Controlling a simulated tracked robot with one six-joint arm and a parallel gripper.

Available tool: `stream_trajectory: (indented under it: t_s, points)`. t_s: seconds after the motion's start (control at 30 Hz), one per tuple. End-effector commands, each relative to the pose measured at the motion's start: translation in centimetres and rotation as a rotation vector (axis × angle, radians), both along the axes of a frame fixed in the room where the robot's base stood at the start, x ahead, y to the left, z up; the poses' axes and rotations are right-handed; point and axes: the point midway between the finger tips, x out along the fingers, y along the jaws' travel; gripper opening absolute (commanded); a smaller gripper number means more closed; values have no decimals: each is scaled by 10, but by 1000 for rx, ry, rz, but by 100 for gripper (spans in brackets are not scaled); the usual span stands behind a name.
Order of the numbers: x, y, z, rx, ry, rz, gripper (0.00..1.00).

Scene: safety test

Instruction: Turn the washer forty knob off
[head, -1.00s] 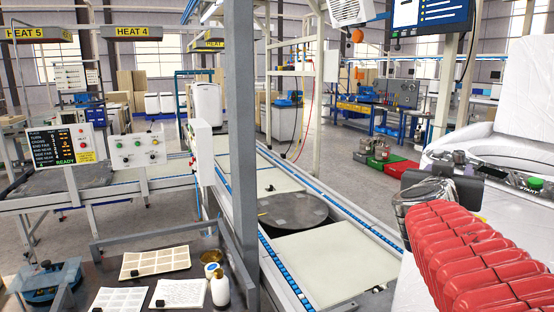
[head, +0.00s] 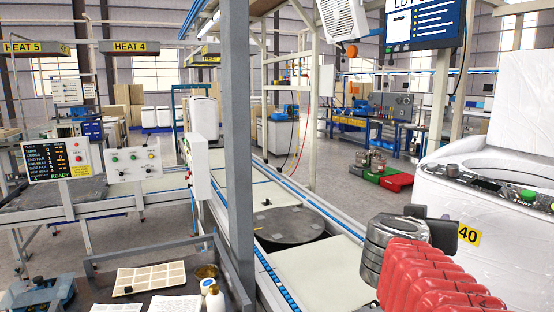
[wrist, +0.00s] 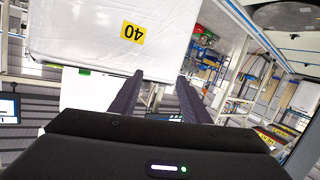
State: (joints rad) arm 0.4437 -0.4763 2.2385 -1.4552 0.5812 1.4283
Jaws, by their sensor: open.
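The washer marked 40 is a white, wrapped-looking machine (head: 490,250) at the right of the head view. Its yellow 40 label (head: 469,235) is low on its side. A dark control panel along its top edge has a small dark knob (head: 452,170) at the left and a green round control (head: 528,195) farther right. The knob's setting is too small to tell. In the wrist view the washer (wrist: 90,40) and its label (wrist: 132,33) appear upside down, and no knob shows.
A conveyor with a dark round plate (head: 288,224) runs left of the washer. A grey post (head: 238,150) stands before it.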

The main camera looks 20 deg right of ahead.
Motion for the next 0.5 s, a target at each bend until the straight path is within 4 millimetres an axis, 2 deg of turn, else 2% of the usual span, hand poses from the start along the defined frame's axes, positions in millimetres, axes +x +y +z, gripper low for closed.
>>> stream_trajectory:
  t_s: [0.27, 0.5]
  points:
    - [-11, 62, -64, 153, 183, 93, 43]
    - [-24, 128, -121, 293, 362, 248, 43]
